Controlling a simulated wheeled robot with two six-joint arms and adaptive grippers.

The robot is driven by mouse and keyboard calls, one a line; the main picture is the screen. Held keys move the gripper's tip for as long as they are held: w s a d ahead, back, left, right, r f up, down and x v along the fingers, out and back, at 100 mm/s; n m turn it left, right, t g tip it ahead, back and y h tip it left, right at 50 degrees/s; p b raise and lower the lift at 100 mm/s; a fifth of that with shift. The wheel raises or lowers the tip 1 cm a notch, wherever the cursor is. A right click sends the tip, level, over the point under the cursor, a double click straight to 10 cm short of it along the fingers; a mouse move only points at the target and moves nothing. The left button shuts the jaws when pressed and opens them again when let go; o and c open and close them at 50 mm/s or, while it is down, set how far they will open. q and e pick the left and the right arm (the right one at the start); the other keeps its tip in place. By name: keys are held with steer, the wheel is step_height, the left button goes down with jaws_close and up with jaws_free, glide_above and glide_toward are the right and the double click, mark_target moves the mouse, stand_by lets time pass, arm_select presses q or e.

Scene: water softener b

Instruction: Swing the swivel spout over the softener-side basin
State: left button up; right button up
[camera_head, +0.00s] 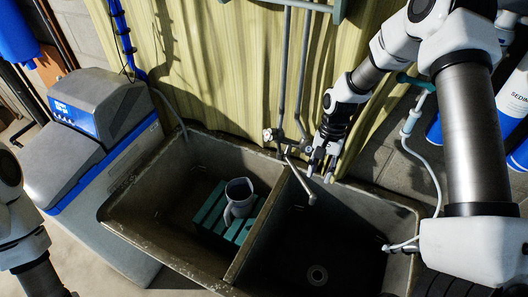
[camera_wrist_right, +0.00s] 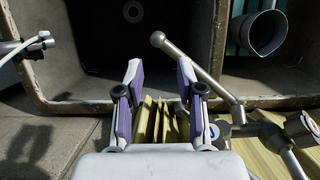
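The swivel spout (camera_head: 301,182) is a thin metal tube running from the wall faucet (camera_head: 283,146) out over the right basin (camera_head: 315,240), its rounded tip just right of the divider. The softener-side basin (camera_head: 150,205) is the left one, beside the grey water softener (camera_head: 85,130). My right gripper (camera_head: 322,173) is open, close to the right of the spout. In the right wrist view the spout (camera_wrist_right: 195,68) runs beyond and beside the right-hand finger of the gripper (camera_wrist_right: 158,78); contact cannot be told. My left arm shows at the left edge, its gripper out of frame.
A grey jug (camera_head: 238,197) stands on a teal slatted rack (camera_head: 214,214) in the left basin. A concrete divider (camera_head: 262,235) separates the basins. Vertical pipes (camera_head: 292,75) rise behind the faucet. A white hose (camera_head: 432,170) hangs at the right. The right basin looks empty.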

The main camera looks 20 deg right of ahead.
mark_target(313, 195)
steer(key=b+x, duration=0.8)
steer(key=shift+s+a+f, duration=0.15)
steer(key=shift+s+f, duration=0.05)
steer(key=shift+s, duration=0.15)
steer(key=shift+o, duration=0.5)
steer(key=shift+a+r+p, duration=0.15)
steer(key=shift+r+p, duration=0.2)
steer(key=shift+r, duration=0.05)
steer(key=shift+w, duration=0.15)
steer(key=shift+c, duration=0.5)
steer(key=o, duration=1.1)
steer(key=shift+c, duration=0.2)
steer(key=shift+d+f, duration=0.15)
steer(key=shift+d, duration=0.35)
steer(key=shift+a+r, duration=0.2)
steer(key=v, duration=1.2)
